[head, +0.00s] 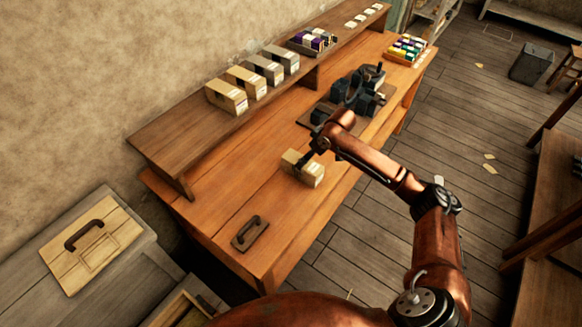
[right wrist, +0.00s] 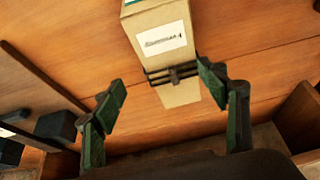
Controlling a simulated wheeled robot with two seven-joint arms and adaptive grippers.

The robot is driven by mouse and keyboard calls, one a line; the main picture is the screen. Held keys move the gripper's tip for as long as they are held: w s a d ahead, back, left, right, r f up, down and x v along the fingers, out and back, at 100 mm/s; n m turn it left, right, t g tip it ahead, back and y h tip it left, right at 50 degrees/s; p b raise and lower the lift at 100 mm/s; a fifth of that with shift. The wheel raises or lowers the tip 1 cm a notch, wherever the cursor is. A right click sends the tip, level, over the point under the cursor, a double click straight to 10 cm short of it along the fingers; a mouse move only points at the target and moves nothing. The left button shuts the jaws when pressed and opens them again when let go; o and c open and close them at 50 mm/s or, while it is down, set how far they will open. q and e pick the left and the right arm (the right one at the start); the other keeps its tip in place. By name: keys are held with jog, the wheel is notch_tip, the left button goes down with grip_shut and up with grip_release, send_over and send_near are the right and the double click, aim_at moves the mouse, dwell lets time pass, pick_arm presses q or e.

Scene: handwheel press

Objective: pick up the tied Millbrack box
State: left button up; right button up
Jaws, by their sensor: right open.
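A tan box (head: 303,168) stands on the front part of the wooden bench. In the right wrist view the box (right wrist: 155,22) has a white label, whose print is too blurred to read, and a dark tie or band across it. My right gripper (head: 309,153) is at the box in the head view, with the arm reaching in from the lower right. In the right wrist view its two green-padded fingers are spread, the right one close beside the box and the left one clear of it. My left gripper is not in view.
The dark handwheel press (head: 352,92) stands behind the box on the bench. Several boxes (head: 228,97) line the raised shelf (head: 165,146). A tray of coloured items (head: 406,49) is at the far end. A dark handle plate (head: 250,233) lies near the front; bench around it is clear.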

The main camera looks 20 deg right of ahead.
jog(key=shift+s+f, duration=0.4)
jog(key=shift+s, duration=0.1)
jog(key=shift+s+f, duration=0.1)
jog(key=shift+s, duration=0.15)
jog(key=shift+w+a+f, duration=0.25)
jog(key=shift+a+f, duration=0.1)
jog(key=shift+f, duration=0.15)
jog(key=shift+w+a+f, duration=0.25)
jog(key=shift+a+f, duration=0.1)
jog(key=shift+f, duration=0.15)
jog(key=x, duration=0.2)
jog(key=b+x, duration=0.1)
jog(key=x, duration=0.1)
jog(key=shift+s+f, duration=0.3)
jog(key=shift+s, duration=0.05)
jog(key=shift+w+f, duration=0.2)
jog(key=shift+w, duration=0.05)
jog(key=shift+s+r, duration=0.15)
jog(key=shift+c, duration=0.9)
jog(key=c, duration=0.3)
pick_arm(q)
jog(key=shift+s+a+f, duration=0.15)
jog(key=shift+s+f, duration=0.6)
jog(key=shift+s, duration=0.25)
pick_arm(e)
jog(key=c, duration=0.8)
